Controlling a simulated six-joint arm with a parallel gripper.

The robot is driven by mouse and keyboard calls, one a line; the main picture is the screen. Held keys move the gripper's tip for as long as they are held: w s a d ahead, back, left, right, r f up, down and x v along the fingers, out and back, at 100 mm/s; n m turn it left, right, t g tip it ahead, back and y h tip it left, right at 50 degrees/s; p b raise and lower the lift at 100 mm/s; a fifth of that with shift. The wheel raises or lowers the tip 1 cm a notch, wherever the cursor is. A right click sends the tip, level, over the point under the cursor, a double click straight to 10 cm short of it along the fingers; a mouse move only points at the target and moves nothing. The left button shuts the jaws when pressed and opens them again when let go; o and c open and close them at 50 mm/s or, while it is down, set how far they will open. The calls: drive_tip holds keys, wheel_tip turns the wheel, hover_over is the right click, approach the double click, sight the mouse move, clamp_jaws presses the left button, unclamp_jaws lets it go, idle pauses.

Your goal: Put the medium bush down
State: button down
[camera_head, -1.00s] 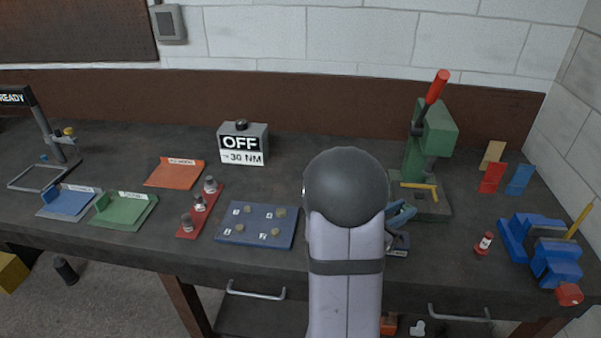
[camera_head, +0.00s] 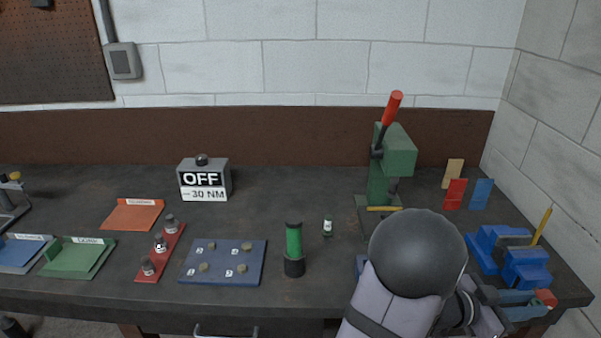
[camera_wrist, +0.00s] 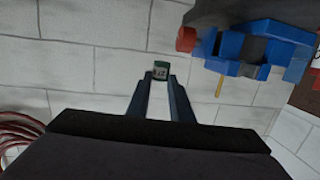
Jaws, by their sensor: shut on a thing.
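In the head view my gripper (camera_head: 520,304) is at the lower right, in front of the blue vise (camera_head: 512,262). The held bush cannot be made out there. Another small white-and-green bush (camera_head: 328,228) stands upright on the bench, left of the press.
A green arbor press (camera_head: 385,175) with a red lever stands behind my arm. A green cylinder on a black base (camera_head: 293,245) stands beside the blue peg board (camera_head: 222,276). A red rack (camera_head: 160,253) and trays are further left. Bare bench lies around the white-and-green bush.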

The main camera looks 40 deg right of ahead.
drive_tip(key=s+d+r, duration=0.2)
drive_tip(key=s, duration=0.3)
drive_tip(key=w+d+r+n+t+h+b, duration=0.1)
drive_tip(key=w+d+n+t+h, duration=0.1)
drive_tip(key=w+d+n+t, duration=0.25)
drive_tip(key=w+d+r+n+t+h, duration=0.1)
drive_tip(key=w+r+n+t+h, duration=0.1)
drive_tip(key=w+n+t, duration=0.35)
drive_tip(key=w+a+f+n+t+y, duration=0.2)
drive_tip(key=w+a+f+n+t, duration=0.1)
drive_tip(key=w+t, duration=0.3)
drive_tip(key=w+a+f+n+t+y, duration=0.2)
drive_tip(key=w+t, duration=0.4)
drive_tip(key=w, duration=0.5)
drive_tip(key=shift+w+a+f+n+y, duration=0.15)
drive_tip(key=shift+a+f+n+y, duration=0.25)
drive_tip(key=shift+a+n+y, duration=0.6)
drive_tip(key=shift+a, duration=0.15)
drive_tip(key=shift+f, duration=5)
drive_tip(key=shift+f, duration=0.1)
